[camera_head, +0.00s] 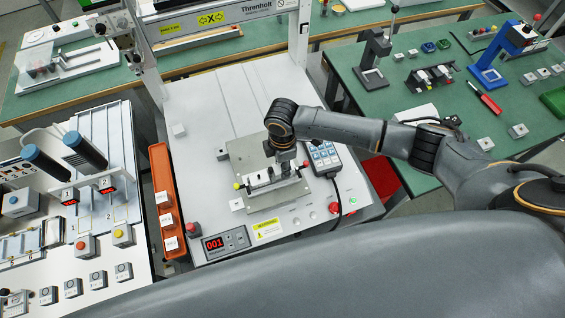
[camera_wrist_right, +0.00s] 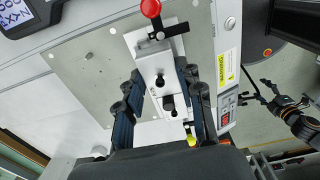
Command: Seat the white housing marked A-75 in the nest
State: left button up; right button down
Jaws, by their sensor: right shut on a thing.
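My right gripper (camera_wrist_right: 160,100) is shut on a white housing (camera_wrist_right: 158,72), with one finger on each long side. The housing has dark keyhole-like openings in its top. It is at the nest on the grey plate (camera_wrist_right: 93,85), between a red-knobbed clamp (camera_wrist_right: 152,10) and a yellow-tipped part (camera_wrist_right: 190,138). I cannot tell whether it is fully down, and no A-75 marking is readable. In the head view my right gripper (camera_head: 284,168) is over the plate (camera_head: 252,150) and partly hides the housing. My left gripper (camera_wrist_right: 262,92) shows small in the wrist view, fingers apart and empty.
An orange bin (camera_head: 159,160) with several labelled white parts stands left of the plate. A keypad pendant (camera_head: 323,157) lies close right of the gripper. A display box (camera_head: 226,243) and red buttons are at the front. The gantry frame (camera_head: 220,35) spans the back.

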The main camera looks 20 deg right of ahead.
jog(key=shift+f+b, duration=0.5)
jog(key=shift+f, duration=0.4)
dwell(0.5)
jog(key=c, duration=0.8)
grip_release()
notch_tip(320, 180, up, 12)
